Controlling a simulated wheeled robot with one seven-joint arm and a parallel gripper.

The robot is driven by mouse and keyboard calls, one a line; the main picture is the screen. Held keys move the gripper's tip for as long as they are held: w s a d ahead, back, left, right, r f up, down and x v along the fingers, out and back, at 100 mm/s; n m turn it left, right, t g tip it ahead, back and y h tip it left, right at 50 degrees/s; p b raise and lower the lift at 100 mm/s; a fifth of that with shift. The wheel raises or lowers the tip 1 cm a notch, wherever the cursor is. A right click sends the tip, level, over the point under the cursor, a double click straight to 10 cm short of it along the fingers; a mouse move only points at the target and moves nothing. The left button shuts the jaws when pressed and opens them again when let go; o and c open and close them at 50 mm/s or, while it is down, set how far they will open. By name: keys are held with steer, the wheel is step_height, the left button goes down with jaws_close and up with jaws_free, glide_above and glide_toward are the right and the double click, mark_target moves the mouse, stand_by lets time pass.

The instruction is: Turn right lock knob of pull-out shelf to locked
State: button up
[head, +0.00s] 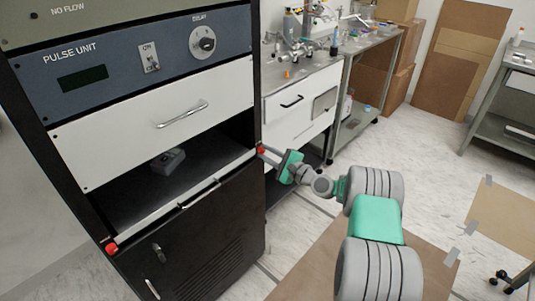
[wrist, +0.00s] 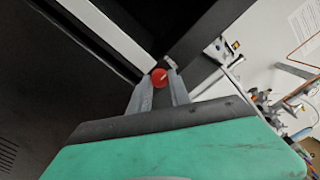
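The pull-out shelf (head: 181,205) is a pale-fronted shelf edge low in the dark rack. The right lock knob is red and sits at the shelf's right end in the head view (head: 260,149) and between my fingertips in the wrist view (wrist: 159,77). A light mark shows on its face. A second red knob (head: 111,248) is at the shelf's left end. My gripper (wrist: 160,82) is at the right knob, its grey fingers close together on either side of it. The finger contact surfaces are partly hidden.
A small grey device (head: 168,160) lies inside the open bay above the shelf. A white drawer (head: 160,125) is above that bay. A metal bench (head: 302,85) with tools stands just right of the rack. Cardboard (head: 325,255) covers the floor under my arm.

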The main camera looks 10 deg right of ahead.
jaws_close()
steer(key=shift+n+b, duration=0.3)
steer(key=shift+b, duration=0.05)
steer(key=n+b, duration=0.3)
steer(key=shift+f, duration=0.15)
steer(key=n+b, duration=0.4)
steer(key=b, duration=0.1)
steer(key=shift+n, duration=0.4)
steer(key=n+b, duration=0.5)
steer(key=b, duration=0.1)
steer(key=n+b, duration=0.4)
steer(key=shift+b, duration=0.35)
steer(key=shift+r+n, duration=0.2)
steer(key=shift+n, duration=0.2)
